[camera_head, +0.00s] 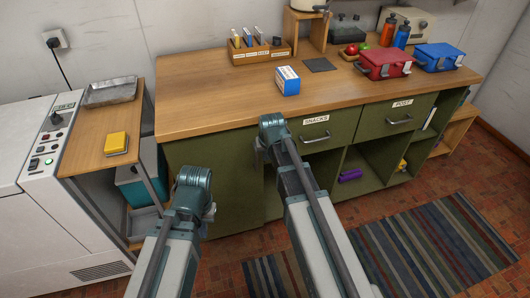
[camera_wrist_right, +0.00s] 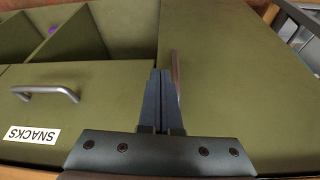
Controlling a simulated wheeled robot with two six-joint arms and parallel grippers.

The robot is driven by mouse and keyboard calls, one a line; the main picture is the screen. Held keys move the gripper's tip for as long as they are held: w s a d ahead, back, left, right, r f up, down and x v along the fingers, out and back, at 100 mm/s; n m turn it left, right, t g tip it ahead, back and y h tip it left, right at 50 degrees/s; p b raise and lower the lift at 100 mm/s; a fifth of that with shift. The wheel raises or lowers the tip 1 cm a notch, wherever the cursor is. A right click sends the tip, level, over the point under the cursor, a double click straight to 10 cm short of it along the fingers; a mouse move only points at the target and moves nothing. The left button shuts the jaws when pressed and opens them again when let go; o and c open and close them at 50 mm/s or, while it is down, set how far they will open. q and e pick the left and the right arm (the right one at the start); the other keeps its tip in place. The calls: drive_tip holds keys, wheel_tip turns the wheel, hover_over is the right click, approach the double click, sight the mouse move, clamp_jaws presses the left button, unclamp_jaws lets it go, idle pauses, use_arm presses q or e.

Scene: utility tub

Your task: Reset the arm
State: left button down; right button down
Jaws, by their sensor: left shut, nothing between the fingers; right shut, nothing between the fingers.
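My left arm comes in at the lower middle of the head view. Its gripper (camera_head: 208,216) is mostly hidden behind the wrist, low in front of the green cabinet (camera_head: 215,165); it is shut and empty. My right arm reaches further up, and its gripper (camera_head: 261,148) is close to the cabinet front, left of the SNACKS drawer (camera_head: 330,130). In the right wrist view the right gripper's fingers (camera_wrist_right: 160,78) are together with nothing between them. A vertical door handle (camera_wrist_right: 175,76) shows just beside the fingertips; I cannot tell whether they touch it.
The wooden countertop (camera_head: 215,105) holds a blue-and-white box (camera_head: 287,81), a red case (camera_head: 385,66) and a blue case (camera_head: 438,57). A side table (camera_head: 85,155) with a yellow block (camera_head: 116,143) stands left. A striped rug (camera_head: 430,245) lies on the floor. Open shelves sit below the drawers.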

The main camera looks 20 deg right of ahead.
use_arm(q)
drive_tip(key=shift+r+p, duration=0.3)
drive_tip(key=shift+r, duration=0.4)
use_arm(e)
drive_tip(key=shift+v, duration=0.8)
drive_tip(key=shift+d, duration=0.1)
